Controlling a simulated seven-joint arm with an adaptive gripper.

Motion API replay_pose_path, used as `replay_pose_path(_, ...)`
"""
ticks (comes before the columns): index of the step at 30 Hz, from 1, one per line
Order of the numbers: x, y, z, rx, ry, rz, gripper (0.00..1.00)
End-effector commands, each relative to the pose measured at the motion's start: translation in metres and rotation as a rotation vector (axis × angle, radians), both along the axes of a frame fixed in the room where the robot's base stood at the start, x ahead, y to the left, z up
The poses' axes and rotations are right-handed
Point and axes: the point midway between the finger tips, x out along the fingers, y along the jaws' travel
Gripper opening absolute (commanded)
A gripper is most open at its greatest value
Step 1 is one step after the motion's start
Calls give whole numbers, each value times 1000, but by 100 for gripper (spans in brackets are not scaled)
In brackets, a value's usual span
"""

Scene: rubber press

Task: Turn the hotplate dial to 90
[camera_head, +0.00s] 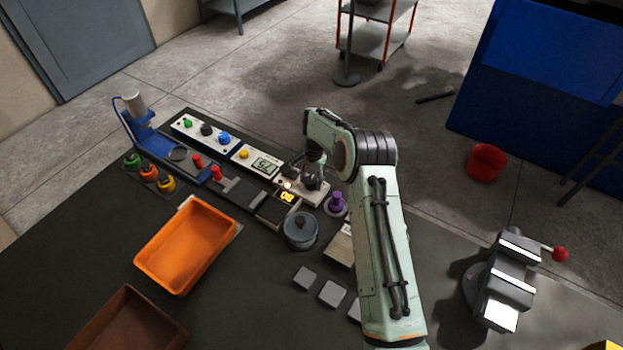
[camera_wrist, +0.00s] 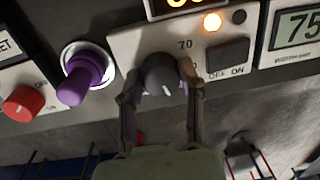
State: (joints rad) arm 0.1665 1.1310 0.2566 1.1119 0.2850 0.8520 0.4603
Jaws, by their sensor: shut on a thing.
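The hotplate dial (camera_wrist: 161,73) is a dark round knob with a small white mark, on a pale panel (camera_wrist: 125,47) in the wrist view. My gripper (camera_wrist: 160,84) is shut on it, one finger at each side. A printed 70 stands just above the dial; other scale numbers are hidden or unreadable. An orange lit display (camera_wrist: 184,4) is cut off at the top of the wrist view. It also shows in the head view (camera_head: 287,196), too small to read surely. In the head view my gripper (camera_head: 313,180) covers the dial.
A lit lamp (camera_wrist: 212,21) and an OFF/ON switch (camera_wrist: 228,54) sit right of the dial. A purple knob (camera_wrist: 85,78) and a red knob (camera_wrist: 22,103) are to the left. A lidded pot (camera_head: 300,231) and an orange tray (camera_head: 187,246) stand nearby on the bench.

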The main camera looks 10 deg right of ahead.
Motion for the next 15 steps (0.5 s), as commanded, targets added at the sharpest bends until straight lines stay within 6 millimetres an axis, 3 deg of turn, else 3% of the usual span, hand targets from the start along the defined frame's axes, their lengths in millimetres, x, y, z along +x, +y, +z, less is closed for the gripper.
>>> replay_pose_path(4, -1, 0, -2, -1, 4, -2, 1)
replay_pose_path(5, -1, 0, -2, -1, 4, -2, 40)
replay_pose_path(7, -1, 0, -1, -1, 4, -2, 62)
replay_pose_path(15, 0, 0, 0, 1, 2, 0, 64)
